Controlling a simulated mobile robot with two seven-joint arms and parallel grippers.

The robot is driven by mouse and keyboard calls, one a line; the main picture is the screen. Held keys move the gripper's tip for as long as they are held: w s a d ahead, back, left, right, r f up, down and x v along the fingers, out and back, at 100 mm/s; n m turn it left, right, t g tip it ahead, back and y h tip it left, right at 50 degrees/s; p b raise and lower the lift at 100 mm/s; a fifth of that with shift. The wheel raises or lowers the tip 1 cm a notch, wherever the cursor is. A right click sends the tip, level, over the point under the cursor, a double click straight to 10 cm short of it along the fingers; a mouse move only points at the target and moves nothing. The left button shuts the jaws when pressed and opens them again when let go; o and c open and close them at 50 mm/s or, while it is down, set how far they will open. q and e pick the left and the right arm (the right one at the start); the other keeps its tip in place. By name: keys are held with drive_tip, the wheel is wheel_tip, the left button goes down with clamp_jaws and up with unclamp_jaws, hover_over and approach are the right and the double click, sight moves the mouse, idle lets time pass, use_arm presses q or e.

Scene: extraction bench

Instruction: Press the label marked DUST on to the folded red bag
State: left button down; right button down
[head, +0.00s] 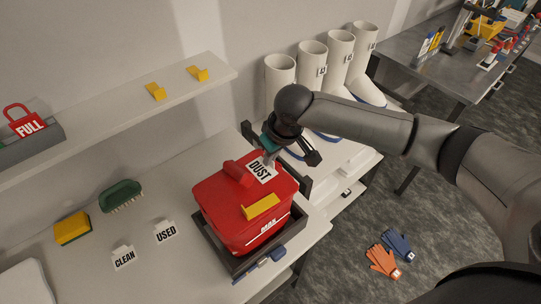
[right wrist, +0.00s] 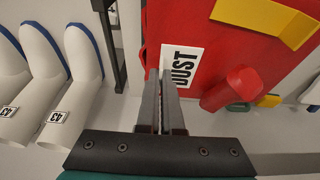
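The folded red bag (head: 228,205) sits in a dark tray (head: 237,262) on the bench, with a yellow strip (head: 261,206) and a red roll (head: 238,173) on top. The white DUST label (head: 262,171) is at the bag's top far edge. My right gripper (head: 270,157) is at the label's far edge. In the right wrist view the fingers (right wrist: 163,80) are close together with the edge of the DUST label (right wrist: 181,66) between their tips. The label's face lies over the red surface; I cannot tell whether it touches. My left gripper is not in view.
CLEAN (head: 123,259) and USED (head: 166,233) labels, a yellow sponge (head: 72,228) and a green brush (head: 121,196) are on the bench left of the bag. A shelf (head: 120,110) runs above. White boots (head: 313,65) stand behind my right arm.

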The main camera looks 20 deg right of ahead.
drive_tip(key=c, duration=1)
unclamp_jaws()
drive_tip(key=v, duration=1.5)
drive_tip(key=shift+r, duration=0.1)
